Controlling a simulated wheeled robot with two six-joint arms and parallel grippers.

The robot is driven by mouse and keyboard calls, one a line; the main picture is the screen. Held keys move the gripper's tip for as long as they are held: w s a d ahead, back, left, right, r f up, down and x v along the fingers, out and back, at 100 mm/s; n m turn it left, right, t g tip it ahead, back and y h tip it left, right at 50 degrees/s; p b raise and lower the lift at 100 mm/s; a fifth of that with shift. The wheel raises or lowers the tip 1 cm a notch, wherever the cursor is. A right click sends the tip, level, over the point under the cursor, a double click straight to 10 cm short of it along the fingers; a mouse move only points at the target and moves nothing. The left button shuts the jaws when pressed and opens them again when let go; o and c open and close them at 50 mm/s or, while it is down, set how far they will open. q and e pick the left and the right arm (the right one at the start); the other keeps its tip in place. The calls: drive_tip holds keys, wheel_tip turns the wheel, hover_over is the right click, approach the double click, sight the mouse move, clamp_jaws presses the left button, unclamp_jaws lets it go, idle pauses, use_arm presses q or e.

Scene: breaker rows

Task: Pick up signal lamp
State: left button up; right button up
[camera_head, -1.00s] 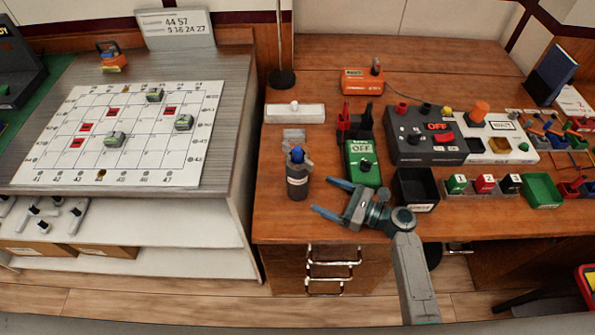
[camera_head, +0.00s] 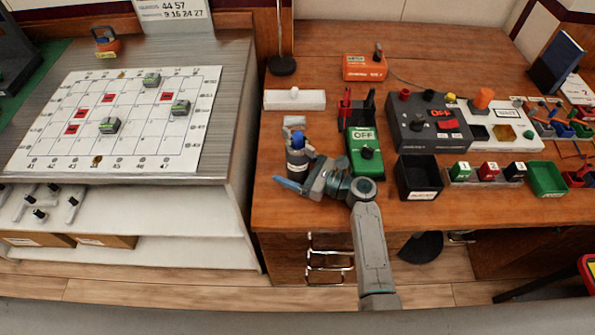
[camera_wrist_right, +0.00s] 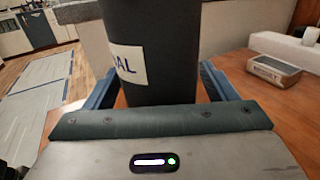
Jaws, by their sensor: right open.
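The signal lamp (camera_head: 297,160) is a dark upright cylinder with a blue top, standing near the front left of the wooden desk. In the right wrist view its dark body (camera_wrist_right: 160,45) and part of a white label fill the middle. My right gripper (camera_head: 299,175) is open at the lamp's lower part. In the right wrist view its blue fingers (camera_wrist_right: 156,88) lie on either side of the lamp, with a small gap visible at the right; contact is unclear. The left gripper is not in view.
A green OFF box (camera_head: 364,155) stands close right of the gripper, with a black bin (camera_head: 418,190) beyond it. A white bar (camera_head: 310,100) lies behind the lamp. A grid board (camera_head: 60,120) is on the grey table to the left.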

sight(292, 158)
drive_tip(key=shift+w+a, duration=0.15)
drive_tip(key=shift+r, duration=0.1)
drive_tip(key=c, duration=1.5)
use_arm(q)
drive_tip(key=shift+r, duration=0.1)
use_arm(e)
drive_tip(key=shift+r, duration=0.1)
